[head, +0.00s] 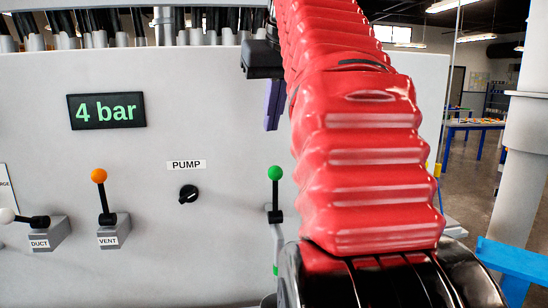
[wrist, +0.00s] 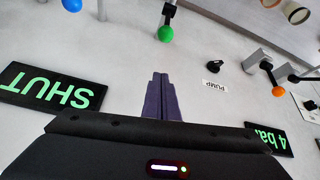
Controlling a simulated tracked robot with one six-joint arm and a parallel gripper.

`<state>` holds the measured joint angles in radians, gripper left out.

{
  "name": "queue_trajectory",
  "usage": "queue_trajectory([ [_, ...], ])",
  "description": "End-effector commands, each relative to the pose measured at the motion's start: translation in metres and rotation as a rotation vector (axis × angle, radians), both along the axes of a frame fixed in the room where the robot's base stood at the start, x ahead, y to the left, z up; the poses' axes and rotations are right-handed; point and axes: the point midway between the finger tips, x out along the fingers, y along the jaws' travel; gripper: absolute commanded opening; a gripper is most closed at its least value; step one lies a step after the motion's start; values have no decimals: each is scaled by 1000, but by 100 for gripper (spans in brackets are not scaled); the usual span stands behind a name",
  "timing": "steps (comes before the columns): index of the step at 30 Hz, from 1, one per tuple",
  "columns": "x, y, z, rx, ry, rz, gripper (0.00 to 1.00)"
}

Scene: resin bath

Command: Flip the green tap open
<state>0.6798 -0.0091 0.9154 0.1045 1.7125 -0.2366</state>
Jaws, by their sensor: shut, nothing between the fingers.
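The green tap has a green ball (head: 275,173) on a black lever that stands upright on the panel, right of the PUMP knob in the head view. In the wrist view the green ball (wrist: 166,34) is at the top middle, with its black lever above it. My gripper (head: 273,104) shows as purple fingers above the green ball in the head view. In the wrist view its fingers (wrist: 161,98) are together and empty, pointing toward the panel, apart from the ball. My red-sleeved arm hides the panel to the right of the tap.
The orange VENT lever (head: 101,190) stands upright; the DUCT lever (head: 30,220) lies sideways. A black PUMP knob (head: 188,194) and a "4 bar" display (head: 106,111) are on the panel. The wrist view shows a "SHUT" display (wrist: 47,88) and a blue ball (wrist: 72,5).

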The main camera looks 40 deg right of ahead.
Motion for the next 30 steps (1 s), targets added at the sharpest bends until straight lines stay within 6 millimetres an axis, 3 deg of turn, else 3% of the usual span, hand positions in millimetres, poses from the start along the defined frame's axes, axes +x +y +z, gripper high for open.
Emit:
queue_trajectory([
  [21,41,-21,-81,1,2,0,0],
  [30,12,-9,-83,0,0,0,0],
])
